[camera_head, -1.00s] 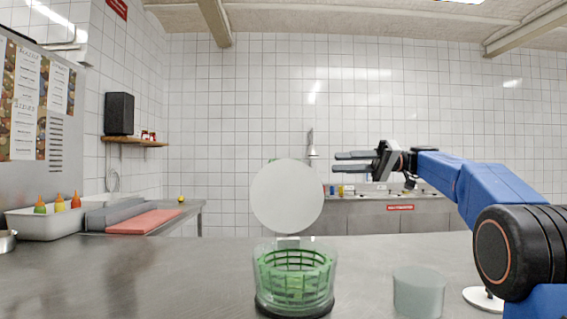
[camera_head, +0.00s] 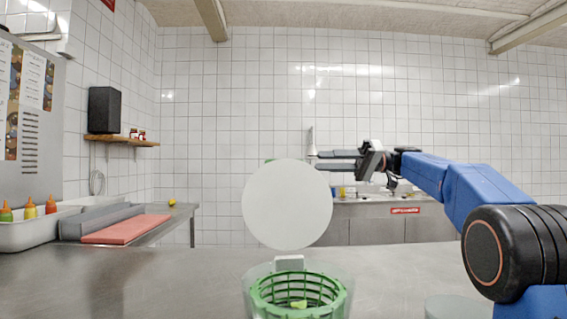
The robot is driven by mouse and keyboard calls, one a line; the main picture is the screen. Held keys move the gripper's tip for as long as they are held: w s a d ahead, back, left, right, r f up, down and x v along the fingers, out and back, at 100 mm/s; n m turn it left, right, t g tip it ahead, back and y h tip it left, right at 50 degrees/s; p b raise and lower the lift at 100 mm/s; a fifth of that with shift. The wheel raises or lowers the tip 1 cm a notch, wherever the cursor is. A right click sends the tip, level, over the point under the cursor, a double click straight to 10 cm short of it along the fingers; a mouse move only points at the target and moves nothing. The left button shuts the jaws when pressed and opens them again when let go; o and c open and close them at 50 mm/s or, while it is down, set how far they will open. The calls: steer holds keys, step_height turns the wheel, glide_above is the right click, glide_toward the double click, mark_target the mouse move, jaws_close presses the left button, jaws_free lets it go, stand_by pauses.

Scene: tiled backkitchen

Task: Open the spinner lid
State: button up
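The spinner is a clear bowl (camera_head: 347,279) with a green slotted basket (camera_head: 262,287) inside, on the counter at the bottom middle of the head view. Its lower part is cut off by the frame edge. A small light green piece lies in the basket. The round white spinner lid (camera_head: 286,204) stands upright behind the bowl, above a pale hinge block (camera_head: 289,263), so the bowl's top is uncovered. My gripper (camera_head: 322,159) is raised at the lid's upper right, fingers pointing left with a gap between them. It appears empty and apart from the lid.
A grey-green cup (camera_head: 457,308) stands right of the spinner, partly cut off. The metal counter (camera_head: 130,285) is clear on the left. Farther back are a tray with sauce bottles (camera_head: 30,209), a red board (camera_head: 124,229) and a sink unit (camera_head: 385,226).

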mark_target(284, 161)
steer(key=a, duration=0.8)
steer(key=s+a, duration=0.1)
steer(key=a, duration=0.3)
steer(key=shift+a, duration=0.3)
steer(key=shift+s, duration=0.1)
jaws_close()
